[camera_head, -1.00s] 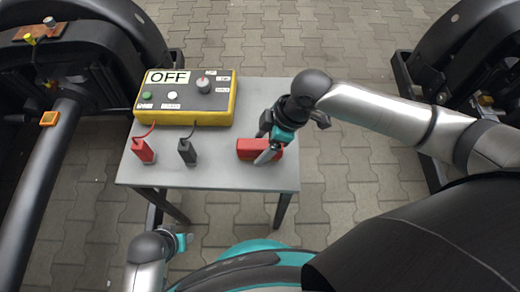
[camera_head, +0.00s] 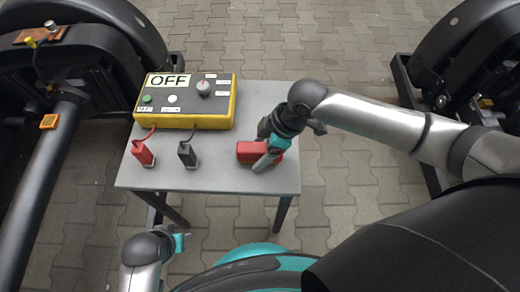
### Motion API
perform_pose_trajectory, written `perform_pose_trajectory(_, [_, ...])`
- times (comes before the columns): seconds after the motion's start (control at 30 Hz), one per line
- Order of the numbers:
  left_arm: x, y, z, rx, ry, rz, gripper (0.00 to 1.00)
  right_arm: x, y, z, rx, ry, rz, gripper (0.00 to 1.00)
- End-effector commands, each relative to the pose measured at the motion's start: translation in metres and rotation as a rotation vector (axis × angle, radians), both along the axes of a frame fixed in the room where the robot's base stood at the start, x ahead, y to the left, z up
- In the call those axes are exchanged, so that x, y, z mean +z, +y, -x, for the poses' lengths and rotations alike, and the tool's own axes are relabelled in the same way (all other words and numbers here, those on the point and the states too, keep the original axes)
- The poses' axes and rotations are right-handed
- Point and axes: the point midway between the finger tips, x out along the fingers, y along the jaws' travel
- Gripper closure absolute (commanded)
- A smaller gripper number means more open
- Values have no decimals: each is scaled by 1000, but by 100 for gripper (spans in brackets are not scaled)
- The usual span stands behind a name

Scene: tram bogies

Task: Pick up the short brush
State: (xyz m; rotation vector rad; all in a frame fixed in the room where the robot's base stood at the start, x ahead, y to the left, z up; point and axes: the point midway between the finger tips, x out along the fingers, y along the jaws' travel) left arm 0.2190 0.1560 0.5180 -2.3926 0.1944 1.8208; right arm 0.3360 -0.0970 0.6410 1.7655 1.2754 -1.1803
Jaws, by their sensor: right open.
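A red block-like object (camera_head: 246,150) lies on the right part of the grey table; it may be the short brush, but no bristles show. My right gripper (camera_head: 265,161) is open, with its fingers over the right part of this object and hiding some of it. I cannot tell whether the fingers touch it. My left gripper (camera_head: 181,242) is low in the view, in front of the table and away from the red object; its jaws are too small to read.
The grey table (camera_head: 225,178) carries a yellow control box (camera_head: 185,122) with an OFF display. A red clamp (camera_head: 143,153) and a black clamp (camera_head: 187,154), each with a cable, stand in front of it. Dark bogies flank the table left and right. Paved floor shows around it.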

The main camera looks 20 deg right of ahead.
Motion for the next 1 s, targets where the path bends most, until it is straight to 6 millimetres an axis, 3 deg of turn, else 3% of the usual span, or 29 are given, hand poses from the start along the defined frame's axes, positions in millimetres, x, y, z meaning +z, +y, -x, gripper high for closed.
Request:
perform_pose_trajectory(0.33, [1,0,0,0,0,0,50,-1,0,0,0,0,0,24])
perform_pose_trajectory(1.0, [1,0,0,0,0,0,50,-1,0,0,0,0,-1,99])
